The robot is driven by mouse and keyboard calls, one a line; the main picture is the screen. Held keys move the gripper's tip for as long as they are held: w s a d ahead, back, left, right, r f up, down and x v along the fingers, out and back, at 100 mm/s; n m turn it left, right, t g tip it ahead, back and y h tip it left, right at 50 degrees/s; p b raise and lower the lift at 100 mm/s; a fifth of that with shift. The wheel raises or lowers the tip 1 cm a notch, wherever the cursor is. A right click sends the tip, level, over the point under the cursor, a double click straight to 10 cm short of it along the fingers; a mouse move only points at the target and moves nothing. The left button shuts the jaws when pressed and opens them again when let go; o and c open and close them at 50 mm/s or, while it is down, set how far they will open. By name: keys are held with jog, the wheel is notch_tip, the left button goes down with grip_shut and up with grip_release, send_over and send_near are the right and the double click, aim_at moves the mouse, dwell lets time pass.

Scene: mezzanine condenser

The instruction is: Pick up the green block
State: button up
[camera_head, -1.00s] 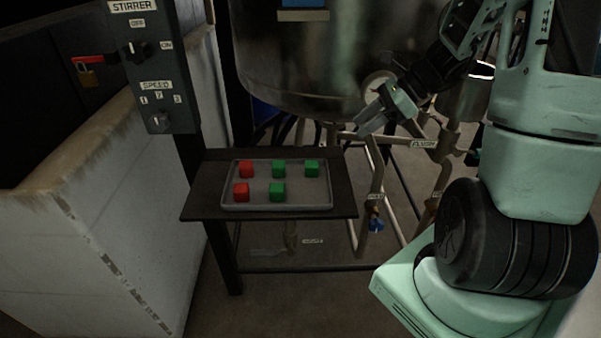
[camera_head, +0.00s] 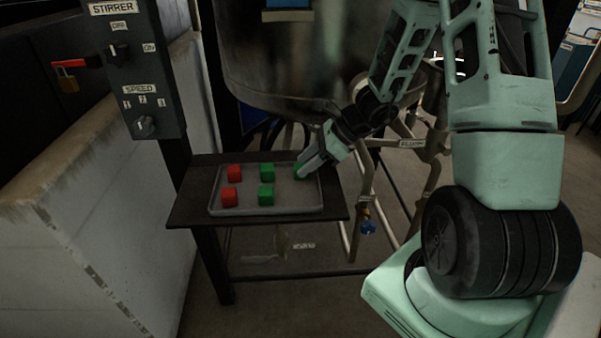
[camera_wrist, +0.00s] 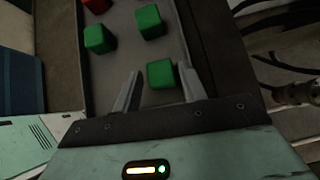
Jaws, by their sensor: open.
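Several blocks lie in a grey tray (camera_head: 240,210). The right-hand green block (camera_head: 297,170) is at the tray's right side, partly hidden by my gripper (camera_head: 303,168). In the wrist view this green block (camera_wrist: 161,73) lies between the two finger tips of my gripper (camera_wrist: 162,80), nearer the right finger. The fingers are open, and I cannot tell whether either touches it. Two other green blocks (camera_head: 267,172) (camera_head: 266,194) stand in the middle of the tray. They also show in the wrist view (camera_wrist: 150,21) (camera_wrist: 99,39).
Two red blocks (camera_head: 234,173) (camera_head: 229,197) are at the tray's left. The tray rests on a dark table (camera_head: 333,197). A stirrer control panel (camera_head: 133,80) stands left, a metal vessel (camera_head: 300,60) behind, and pipes (camera_head: 363,185) to the right.

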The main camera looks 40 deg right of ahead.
jog(key=shift+x, duration=1.25)
jog(key=c, duration=0.7)
jog(key=shift+c, duration=0.2)
jog(key=shift+r, duration=0.1)
